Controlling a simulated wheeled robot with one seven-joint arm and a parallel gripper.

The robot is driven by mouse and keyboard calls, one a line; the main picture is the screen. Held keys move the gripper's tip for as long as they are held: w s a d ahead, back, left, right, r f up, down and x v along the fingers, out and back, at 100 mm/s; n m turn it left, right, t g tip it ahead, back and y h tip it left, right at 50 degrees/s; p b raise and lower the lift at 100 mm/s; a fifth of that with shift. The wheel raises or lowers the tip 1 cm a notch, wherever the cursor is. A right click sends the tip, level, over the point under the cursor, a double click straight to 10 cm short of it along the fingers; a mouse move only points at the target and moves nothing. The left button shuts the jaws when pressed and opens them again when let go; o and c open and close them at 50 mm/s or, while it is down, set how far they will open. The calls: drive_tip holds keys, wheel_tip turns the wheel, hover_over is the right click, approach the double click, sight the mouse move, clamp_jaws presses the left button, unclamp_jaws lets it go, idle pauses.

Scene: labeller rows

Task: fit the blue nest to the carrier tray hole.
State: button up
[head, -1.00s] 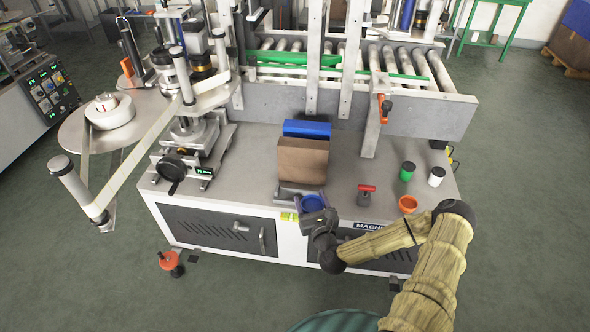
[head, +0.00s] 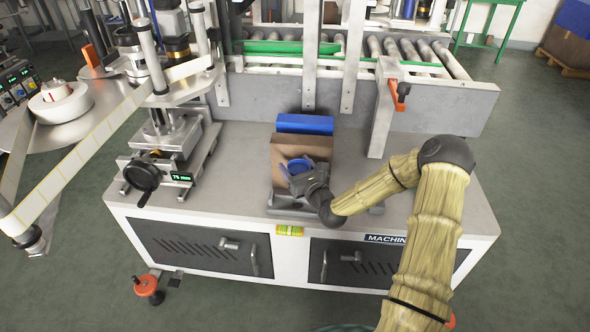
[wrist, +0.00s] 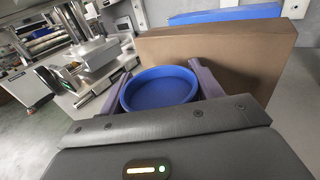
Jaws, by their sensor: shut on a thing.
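My gripper (head: 298,170) is shut on the blue nest (head: 300,164), a shallow round dish. In the wrist view the blue nest (wrist: 160,88) sits between my two fingers (wrist: 208,80), roughly level and open side up. In the head view it is in front of the brown box, above the table's front part. A low grey piece (head: 283,204), which looks like the carrier tray, lies at the table's front edge below my gripper. My gripper and arm cover much of it, and its hole cannot be made out.
A brown box (head: 287,150) stands just behind the nest, with a blue block (head: 305,124) behind it. A slide with a black handwheel (head: 143,174) is at the left. A grey post with an orange clamp (head: 398,95) stands at the right. The table's right side (head: 470,195) looks bare.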

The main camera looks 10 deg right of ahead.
drive_tip(key=shift+s+a, duration=0.2)
drive_tip(key=shift+s, duration=0.25)
drive_tip(key=shift+w+f+b, duration=0.15)
drive_tip(key=shift+f+b, duration=1.5)
drive_tip(key=shift+f, duration=1.15)
drive_tip(key=shift+w, duration=0.1)
drive_tip(key=shift+d, duration=0.25)
drive_tip(key=shift+s+a, duration=0.2)
drive_tip(key=shift+a, duration=0.25)
